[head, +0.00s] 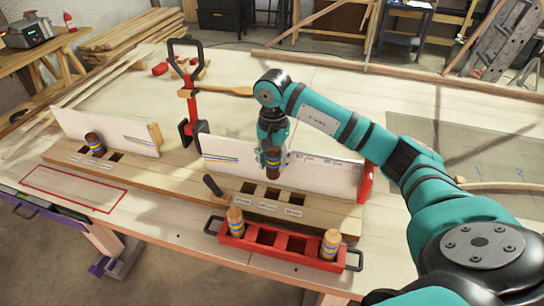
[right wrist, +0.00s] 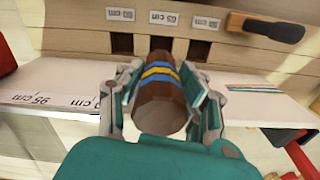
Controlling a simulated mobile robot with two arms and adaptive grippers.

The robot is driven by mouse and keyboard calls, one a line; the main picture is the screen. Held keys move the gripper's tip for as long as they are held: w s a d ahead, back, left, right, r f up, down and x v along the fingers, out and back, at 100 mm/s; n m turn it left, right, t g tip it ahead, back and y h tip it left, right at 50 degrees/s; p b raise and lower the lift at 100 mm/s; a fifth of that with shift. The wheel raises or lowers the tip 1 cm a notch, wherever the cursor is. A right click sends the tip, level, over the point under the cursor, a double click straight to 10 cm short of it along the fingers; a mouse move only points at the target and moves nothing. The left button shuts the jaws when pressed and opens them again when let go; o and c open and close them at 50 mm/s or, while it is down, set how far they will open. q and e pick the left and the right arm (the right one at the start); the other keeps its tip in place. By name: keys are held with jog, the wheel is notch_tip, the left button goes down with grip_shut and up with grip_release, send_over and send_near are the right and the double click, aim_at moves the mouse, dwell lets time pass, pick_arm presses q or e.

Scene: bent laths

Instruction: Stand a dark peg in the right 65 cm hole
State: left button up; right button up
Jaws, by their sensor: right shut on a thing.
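My right gripper (head: 272,146) is shut on a dark brown peg (head: 273,163) with blue and yellow bands. It holds the peg above the right wooden board (head: 330,219), beside the white upright panel. In the right wrist view the gripper's fingers (right wrist: 165,95) clasp both sides of the peg (right wrist: 160,108). Three square holes show in the right board: a left one (head: 248,187), a middle one (head: 271,193) and a right one (head: 294,198). All three look empty. My left gripper is not in view.
A red tray (head: 266,256) in front holds two light pegs (head: 235,222) (head: 331,243). A dark-handled tool (head: 212,185) lies left of the holes. Another dark peg (head: 94,143) stands in the left board. A red-and-black clamp (head: 190,94) stands behind.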

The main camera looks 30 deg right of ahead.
aim_at(272, 177)
notch_tip(272, 177, down, 4)
jog(key=shift+w+r+b, duration=0.1)
jog(key=shift+w+b, duration=0.05)
jog(key=shift+b, duration=0.7)
jog(key=shift+f, duration=0.45)
jog(key=shift+f+b, duration=0.8)
jog(key=shift+f, duration=0.2)
pick_arm(q)
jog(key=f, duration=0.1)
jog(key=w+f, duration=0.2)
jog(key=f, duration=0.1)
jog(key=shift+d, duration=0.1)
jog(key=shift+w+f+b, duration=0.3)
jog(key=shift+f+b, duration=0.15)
jog(key=shift+b, duration=0.2)
pick_arm(e)
jog(key=shift+f, duration=0.5)
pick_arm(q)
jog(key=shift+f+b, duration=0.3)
pick_arm(e)
jog(key=shift+f, duration=0.3)
jog(key=o, duration=1.3)
